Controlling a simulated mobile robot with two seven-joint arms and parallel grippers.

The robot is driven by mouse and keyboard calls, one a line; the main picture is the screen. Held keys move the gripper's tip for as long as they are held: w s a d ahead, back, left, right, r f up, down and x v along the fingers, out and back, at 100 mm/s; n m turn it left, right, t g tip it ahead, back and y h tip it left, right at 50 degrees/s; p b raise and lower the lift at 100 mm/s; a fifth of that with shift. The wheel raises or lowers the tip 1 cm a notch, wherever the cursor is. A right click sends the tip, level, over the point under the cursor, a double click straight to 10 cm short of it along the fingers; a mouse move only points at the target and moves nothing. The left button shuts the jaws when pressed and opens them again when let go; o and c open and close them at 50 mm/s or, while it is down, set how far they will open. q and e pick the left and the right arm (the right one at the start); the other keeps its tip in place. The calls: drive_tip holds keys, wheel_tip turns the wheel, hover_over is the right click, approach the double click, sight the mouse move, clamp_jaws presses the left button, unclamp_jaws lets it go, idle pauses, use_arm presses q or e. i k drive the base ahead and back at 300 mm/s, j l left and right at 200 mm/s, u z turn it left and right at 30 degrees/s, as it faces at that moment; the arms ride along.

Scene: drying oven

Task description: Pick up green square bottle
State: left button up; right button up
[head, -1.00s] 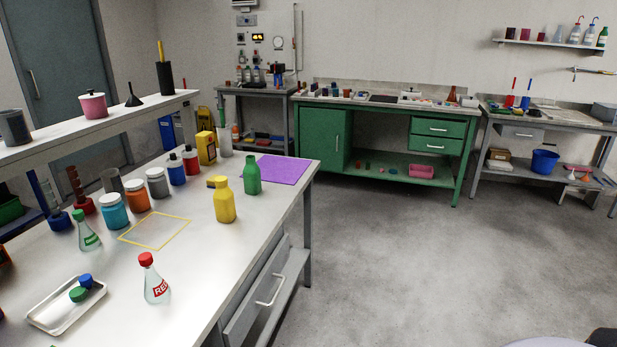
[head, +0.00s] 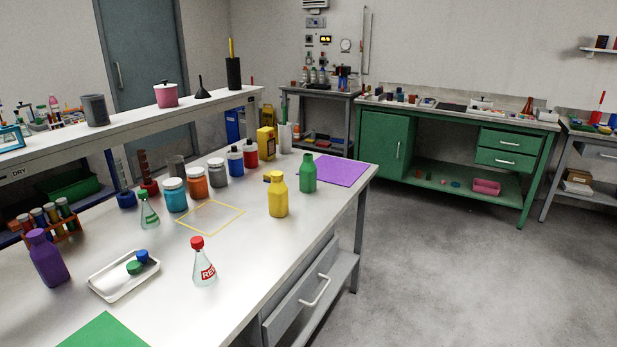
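A green bottle (head: 308,173) stands upright on the white bench, near its far right corner. It is beside the purple mat (head: 342,171) and just behind a yellow bottle (head: 278,196). It has a short neck; its body looks squarish, though it is small in view. Neither of my grippers shows in the head view.
A red-capped flask (head: 204,264), a white tray (head: 112,282) with green and blue caps, and a purple bottle (head: 47,258) stand nearer on the bench. Several jars line the shelf side. Open floor (head: 430,270) lies right of the bench.

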sight(307, 170)
drive_tip(key=i+l+u, duration=0.15)
drive_tip(key=u, duration=0.8)
drive_tip(key=i+l+u, duration=0.1)
drive_tip(key=l+u, duration=0.75)
drive_tip(key=l, duration=0.55)
drive_tip(key=i, duration=0.05)
